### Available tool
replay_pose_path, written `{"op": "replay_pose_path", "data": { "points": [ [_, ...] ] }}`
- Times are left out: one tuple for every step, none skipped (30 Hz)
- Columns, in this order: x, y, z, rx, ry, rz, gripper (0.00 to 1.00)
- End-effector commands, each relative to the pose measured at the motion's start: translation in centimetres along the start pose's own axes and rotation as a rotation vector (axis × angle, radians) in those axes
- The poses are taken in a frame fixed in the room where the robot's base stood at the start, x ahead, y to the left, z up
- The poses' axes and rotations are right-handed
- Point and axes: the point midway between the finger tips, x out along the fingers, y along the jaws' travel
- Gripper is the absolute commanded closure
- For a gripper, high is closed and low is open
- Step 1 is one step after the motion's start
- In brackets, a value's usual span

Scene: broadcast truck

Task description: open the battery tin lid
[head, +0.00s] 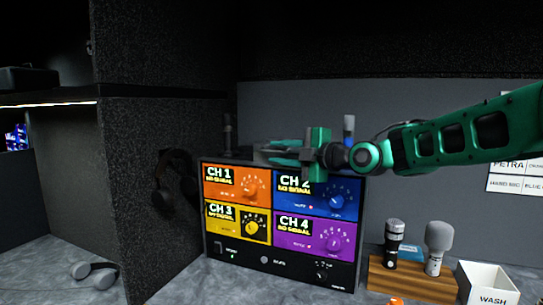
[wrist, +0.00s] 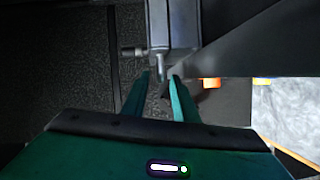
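A grey metal box (wrist: 173,22), which looks like the battery tin, is at the top of the wrist view. A small tab (wrist: 161,72) sticks out from its near side. My gripper (wrist: 160,80) is open, with its two green fingers on either side of the tab's near end. I cannot tell whether either finger touches it. In the head view my gripper (head: 274,150) is above the top edge of the four-channel panel, pointing left. A grey shape (head: 262,155) behind it may be the same box, mostly hidden. I cannot make out the lid's state.
The four-channel panel (head: 279,262) stands on the grey counter below my gripper. A dark partition (head: 150,200) is at its left, with headphones (head: 172,180) beside it. A wooden microphone block (head: 408,281) and a white WASH box (head: 487,284) stand at the right.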

Motion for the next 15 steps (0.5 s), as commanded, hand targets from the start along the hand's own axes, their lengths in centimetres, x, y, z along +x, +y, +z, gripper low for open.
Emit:
{"op": "replay_pose_path", "data": {
  "points": [
    [0.8, -0.1, -0.1, -0.001, 0.001, -0.002, 0.74],
    [1.2, -0.1, 0.0, -0.001, 0.000, -0.002, 0.74],
    [1.6, -0.1, 0.0, 0.000, 0.000, -0.002, 0.74],
    [1.9, -0.1, 0.0, 0.000, 0.000, -0.003, 0.74],
    [2.2, -0.1, 0.0, 0.000, 0.000, -0.002, 0.74],
    [2.5, -0.1, 0.0, -0.001, 0.000, -0.002, 0.74],
    [2.6, -0.1, 0.0, 0.000, 0.000, -0.002, 0.74],
    [2.8, -0.1, 0.0, 0.000, 0.000, -0.001, 0.74],
    [2.9, -0.1, 0.0, 0.001, 0.000, -0.001, 0.74],
    [3.0, 0.0, 0.0, 0.001, 0.000, -0.001, 0.74],
    [3.0, 0.0, 0.0, 0.001, -0.001, -0.001, 0.74],
    [3.0, 0.0, 0.0, 0.001, -0.001, -0.001, 0.74],
    [3.0, 0.0, 0.0, 0.001, -0.001, -0.001, 0.74],
    [3.0, 0.0, 0.0, 0.001, -0.001, -0.001, 0.74],
    [3.0, 0.0, 0.0, 0.001, -0.001, -0.001, 0.74]
  ]
}}
